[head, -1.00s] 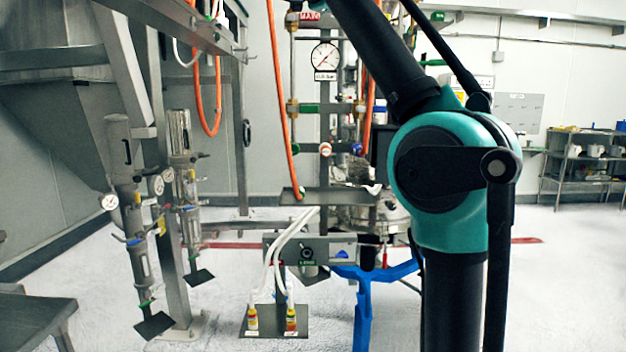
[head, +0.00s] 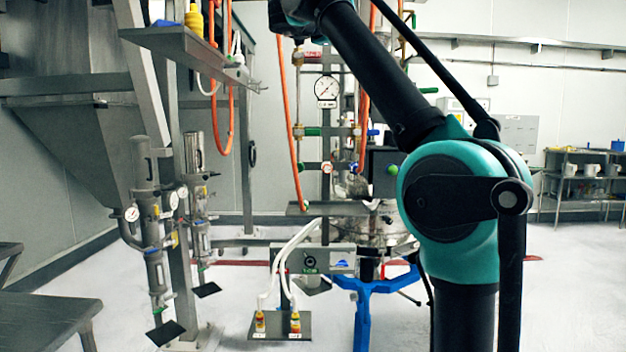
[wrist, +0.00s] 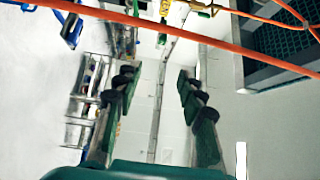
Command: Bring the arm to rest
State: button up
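My gripper shows in the wrist view (wrist: 157,76). Its two green and dark fingers stand well apart with nothing between them. An orange hose (wrist: 190,37) crosses the wrist view beyond the fingertips; its distance from them is hard to judge. The gripper itself is outside the head view.
A steel frame with a shelf (head: 185,42) and a hopper (head: 60,150) stands at the left. A pressure gauge (head: 327,90), hanging orange hoses (head: 290,140) and a blue stand (head: 364,300) are in the middle. A rack (head: 585,180) stands at the far right. Some floor is clear.

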jog(key=w+a+f+n+t+y, duration=0.7)
jog(key=w+f+n+y, duration=0.1)
jog(key=w+n, duration=0.25)
jog(key=a+f+n+g+y, duration=0.2)
jog(key=f+n+y, duration=0.35)
jog(key=f, duration=0.75)
jog(key=a+f+n+g+y, duration=0.15)
jog(key=f+n+y, duration=0.35)
jog(key=f, duration=0.8)
jog(key=s+d+f+n+g+h, duration=0.1)
jog(key=s+d+f+n+g, duration=0.3)
jog(key=f, duration=0.6)
jog(key=s+d+f+m+g+h, duration=0.1)
jog(key=s+f, duration=0.4)
jog(key=f, duration=0.5)
jog(key=s+d+f+n+g, duration=0.25)
jog(key=s+f, duration=0.25)
jog(key=f, duration=0.6)
jog(key=s+d+f+g+h, duration=0.2)
jog(key=s+d+f, duration=0.3)
jog(key=s+f, duration=0.5)
jog(key=s+d+f+g+h, duration=0.2)
jog(key=s+d+f, duration=0.4)
jog(key=s+f, duration=0.4)
jog(key=shift+s+g, duration=0.7)
jog(key=shift+s, duration=0.35)
jog(key=shift+a+r, duration=0.1)
